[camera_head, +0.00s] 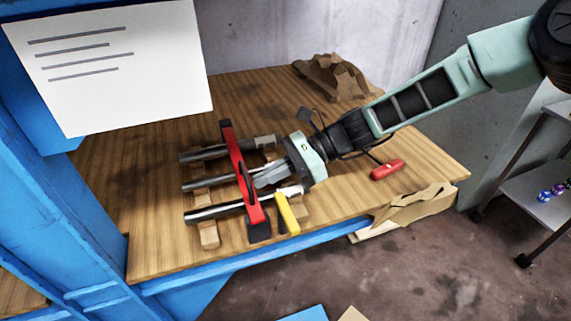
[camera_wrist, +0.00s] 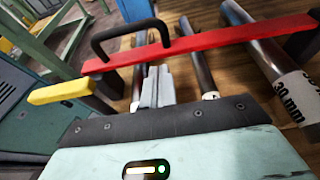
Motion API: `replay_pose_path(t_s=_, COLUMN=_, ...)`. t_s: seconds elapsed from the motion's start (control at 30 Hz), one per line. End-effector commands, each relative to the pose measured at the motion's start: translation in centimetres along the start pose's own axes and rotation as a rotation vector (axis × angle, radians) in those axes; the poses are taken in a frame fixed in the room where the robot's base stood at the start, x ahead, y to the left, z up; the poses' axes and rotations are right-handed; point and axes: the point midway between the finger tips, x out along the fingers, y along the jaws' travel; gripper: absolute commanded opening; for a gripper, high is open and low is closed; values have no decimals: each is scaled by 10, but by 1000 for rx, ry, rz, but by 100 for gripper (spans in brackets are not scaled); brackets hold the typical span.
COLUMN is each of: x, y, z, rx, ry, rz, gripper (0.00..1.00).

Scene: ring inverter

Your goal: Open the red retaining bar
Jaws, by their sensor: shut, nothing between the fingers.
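The red retaining bar (camera_head: 239,167) lies across several dark metal tubes (camera_head: 198,184) on the wooden workbench; it also crosses the wrist view (camera_wrist: 230,38). A black handle (camera_wrist: 128,32) stands on the bar in the wrist view. A yellow lever (camera_head: 288,214) sits by the bar's near end; in the wrist view (camera_wrist: 60,91) it is at the left. My gripper (camera_head: 262,179) is shut and empty, with its fingertips close to the bar's middle. In the wrist view the shut fingers (camera_wrist: 157,78) point at the bar near the handle; I cannot tell whether they touch it.
Wooden supports (camera_head: 208,232) hold the tubes. A red-handled tool (camera_head: 387,169) lies on the bench right of my gripper. A white sheet (camera_head: 110,75) hangs at upper left. The bench's left part is clear.

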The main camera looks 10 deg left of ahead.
Motion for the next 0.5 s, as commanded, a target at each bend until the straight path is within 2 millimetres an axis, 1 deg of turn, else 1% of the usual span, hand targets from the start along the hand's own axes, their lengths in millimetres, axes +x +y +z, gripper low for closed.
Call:
replay_pose_path(t_s=0.03, x=5, y=0, z=0, rx=0, ry=0, rz=1, gripper=0)
replay_pose_path(t_s=0.17, x=12, y=0, z=0, rx=2, ry=-1, rz=0, gripper=0)
replay_pose_path(t_s=0.5, x=13, y=0, z=0, rx=1, ry=0, rz=0, gripper=0)
